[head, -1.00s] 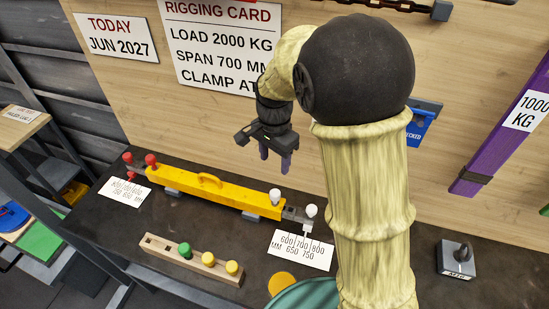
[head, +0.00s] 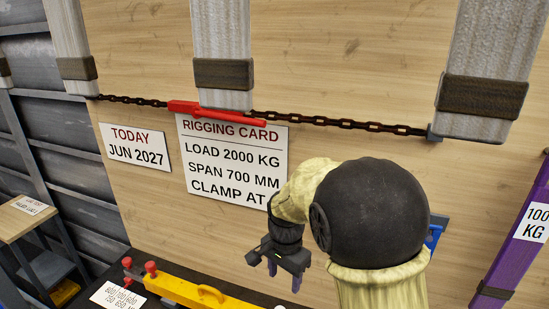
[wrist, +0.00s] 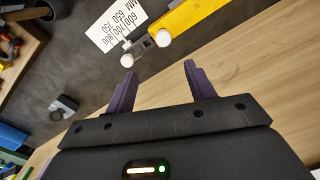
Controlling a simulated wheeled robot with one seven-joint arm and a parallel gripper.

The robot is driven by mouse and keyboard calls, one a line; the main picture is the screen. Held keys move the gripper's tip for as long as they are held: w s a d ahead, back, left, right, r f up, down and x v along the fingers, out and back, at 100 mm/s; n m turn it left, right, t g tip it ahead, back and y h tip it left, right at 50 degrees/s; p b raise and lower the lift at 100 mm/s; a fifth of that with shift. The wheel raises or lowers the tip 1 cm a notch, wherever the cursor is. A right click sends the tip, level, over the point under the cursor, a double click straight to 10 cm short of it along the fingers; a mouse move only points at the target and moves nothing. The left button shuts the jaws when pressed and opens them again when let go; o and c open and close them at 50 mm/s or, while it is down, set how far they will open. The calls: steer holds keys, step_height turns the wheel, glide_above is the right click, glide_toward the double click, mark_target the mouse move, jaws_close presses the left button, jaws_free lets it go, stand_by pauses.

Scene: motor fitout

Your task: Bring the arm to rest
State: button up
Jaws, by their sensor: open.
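My gripper (head: 283,280) hangs fingers down in front of the wooden back panel (head: 330,150), above the bench, at the end of my bent arm. In the wrist view its two purple fingers (wrist: 159,84) are apart with nothing between them, so it is open and empty. Beyond the fingers the wrist view shows the end of the yellow beam (wrist: 205,15) with white knobs (wrist: 163,37) and a white scale card (wrist: 117,25) on the dark bench top. In the head view only the far end of the yellow beam (head: 185,288) shows, beside red knobs (head: 150,268).
A rigging card (head: 232,160) and a date card (head: 135,147) are on the panel. A dark chain (head: 330,119) with a red piece (head: 215,112) runs across above them. A small stand (head: 28,215) is at left.

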steer(key=s+d+f+n+t, duration=0.1)
steer(key=s+d+n+t, duration=0.1)
steer(key=s+d+n, duration=0.6)
steer(key=s+d, duration=0.4)
steer(key=shift+d, duration=0.35)
steer(key=shift+f, duration=0.1)
stand_by(0.3)
